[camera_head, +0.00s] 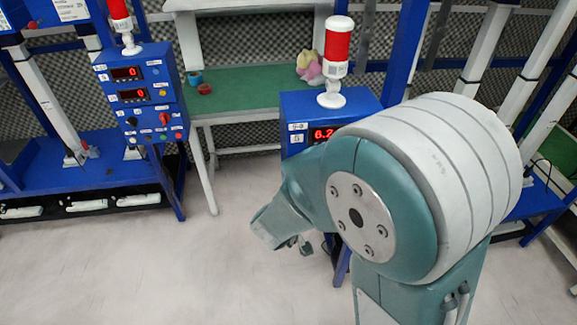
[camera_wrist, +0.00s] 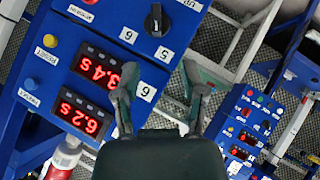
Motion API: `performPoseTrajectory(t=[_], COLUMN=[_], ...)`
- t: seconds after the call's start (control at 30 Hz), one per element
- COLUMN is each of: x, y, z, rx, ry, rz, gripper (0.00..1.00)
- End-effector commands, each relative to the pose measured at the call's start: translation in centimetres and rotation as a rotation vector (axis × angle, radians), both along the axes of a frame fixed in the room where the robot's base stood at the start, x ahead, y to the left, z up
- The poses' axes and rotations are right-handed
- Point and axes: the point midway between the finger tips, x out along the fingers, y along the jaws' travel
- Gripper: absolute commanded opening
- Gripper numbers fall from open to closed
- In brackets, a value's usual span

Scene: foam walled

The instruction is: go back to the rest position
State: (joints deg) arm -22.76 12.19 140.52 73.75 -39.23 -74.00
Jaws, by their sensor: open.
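My gripper (camera_wrist: 160,72) shows in the wrist view with its two dark fingers spread apart and nothing between them. Beyond the fingers is a blue control panel (camera_wrist: 115,28), seen tilted. It has two lit red displays, a black knob and white labels. I cannot tell whether the fingers touch the panel. In the head view my arm is bent and covers the right middle. It hides most of the blue control box (camera_head: 296,106), whose red display is partly visible. The gripper itself is hard to make out there.
A second blue control box (camera_head: 143,88) with two red displays stands at left. A green-topped bench (camera_head: 235,92) holds tape rolls and a pink-yellow item. A red-and-white signal light (camera_head: 337,50) stands on the near box. Blue frames flank both sides; the floor (camera_head: 130,270) at lower left is clear.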

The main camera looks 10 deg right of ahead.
Motion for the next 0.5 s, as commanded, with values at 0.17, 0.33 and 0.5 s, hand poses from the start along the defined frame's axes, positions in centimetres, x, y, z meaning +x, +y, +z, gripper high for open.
performPoseTrajectory(t=[0.17, 0.33, 0.5], x=[0.1, 0.8, -0.2], y=[0.1, 1.5, 3.3], z=[0.2, 3.4, 8.4], rx=[0.013, 0.19, 0.429], ry=[-0.006, -0.061, -0.077], rz=[0.004, 0.073, 0.183], gripper=[0.54, 0.54, 0.54])
